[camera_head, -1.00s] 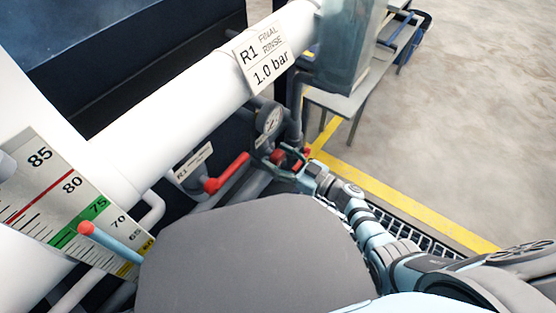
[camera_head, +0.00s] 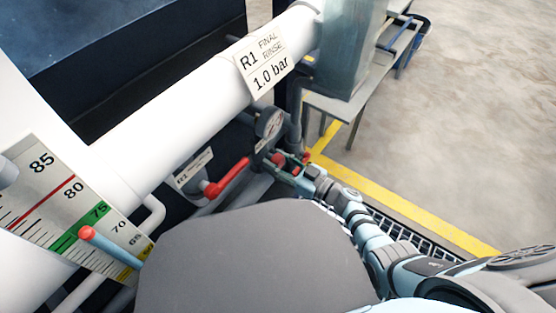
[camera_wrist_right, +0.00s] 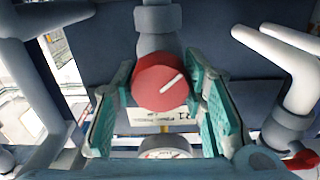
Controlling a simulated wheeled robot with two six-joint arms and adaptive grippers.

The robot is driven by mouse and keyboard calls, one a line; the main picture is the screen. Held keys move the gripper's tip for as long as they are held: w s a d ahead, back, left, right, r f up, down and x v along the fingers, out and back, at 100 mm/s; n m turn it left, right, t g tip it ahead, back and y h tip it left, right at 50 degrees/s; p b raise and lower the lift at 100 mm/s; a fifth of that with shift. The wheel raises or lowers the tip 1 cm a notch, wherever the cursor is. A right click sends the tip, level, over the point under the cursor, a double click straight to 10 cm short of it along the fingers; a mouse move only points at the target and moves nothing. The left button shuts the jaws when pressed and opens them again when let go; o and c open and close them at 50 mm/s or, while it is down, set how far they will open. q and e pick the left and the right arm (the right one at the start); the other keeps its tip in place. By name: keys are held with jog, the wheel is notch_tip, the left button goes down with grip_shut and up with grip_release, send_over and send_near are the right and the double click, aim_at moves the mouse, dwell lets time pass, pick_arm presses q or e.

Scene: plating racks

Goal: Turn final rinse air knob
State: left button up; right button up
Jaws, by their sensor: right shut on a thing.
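The red air knob (camera_wrist_right: 160,82) with a white pointer mark fills the middle of the right wrist view. My right gripper (camera_wrist_right: 164,92) has its teal finger pads on both sides of the knob, shut on it. In the head view my right gripper (camera_head: 288,170) is small beside the gauge, with red bits of the knob (camera_head: 279,159) showing between its fingers. The pressure gauge (camera_head: 270,122) is just above it; its dial (camera_wrist_right: 165,154) shows partly at the bottom of the wrist view. My left gripper is not in view.
A red lever handle (camera_head: 228,177) is left of the gripper. A white pipe with an R1 final rinse 1.0 bar label (camera_head: 264,66) runs above. A printed scale (camera_head: 75,215) is at left. A bench (camera_head: 360,95) stands at upper right; open floor lies right.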

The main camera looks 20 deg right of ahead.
jog(key=m+p, duration=0.1)
jog(key=m, duration=0.1)
jog(key=shift+m, duration=0.3)
jog(key=shift+m+p, duration=0.5)
jog(key=shift+m, duration=0.4)
jog(key=m, duration=0.2)
jog(key=shift+m+p, duration=0.3)
jog(key=shift+m, duration=0.1)
jog(key=m, duration=0.2)
jog(key=shift+m, duration=0.4)
jog(key=m, duration=0.9)
jog(key=shift+m, duration=0.9)
jog(key=m, duration=0.2)
jog(key=shift+m, duration=1.2)
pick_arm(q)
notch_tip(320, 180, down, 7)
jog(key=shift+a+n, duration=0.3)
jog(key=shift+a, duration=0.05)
pick_arm(e)
jog(key=shift+m, duration=0.3)
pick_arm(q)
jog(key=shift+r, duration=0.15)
